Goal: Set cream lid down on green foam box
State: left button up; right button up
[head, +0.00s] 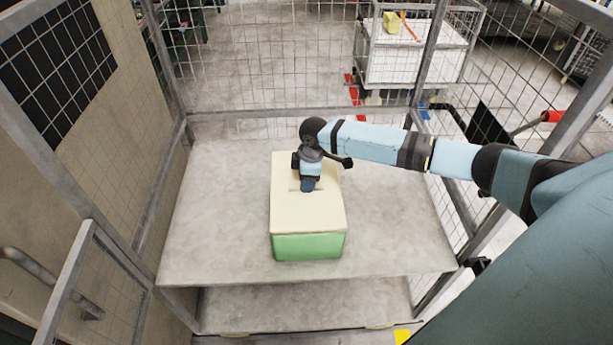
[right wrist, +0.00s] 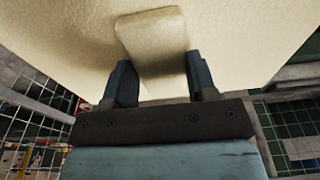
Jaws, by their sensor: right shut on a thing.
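The cream lid (head: 307,215) lies over the green foam box (head: 308,246), and the two line up closely in the head view. The box stands on the grey table, its green front face showing below the lid's edge. I cannot tell whether the lid touches the box all round. My right gripper (head: 307,188) is over the middle of the lid, pointing down. In the right wrist view its two fingers (right wrist: 158,82) are shut on the raised handle of the lid (right wrist: 152,40). My left gripper is not in view.
The grey table (head: 400,230) is clear on both sides of the box. Wire mesh panels (head: 270,60) with metal posts enclose it at the back and sides. A white cart (head: 415,55) stands behind the mesh.

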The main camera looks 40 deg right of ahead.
jog(key=o, duration=1)
jog(key=r, duration=0.2)
jog(key=r+b, duration=0.1)
jog(key=r, duration=0.4)
jog(key=shift+s+d+r, duration=0.25)
jog(key=shift+d, duration=0.1)
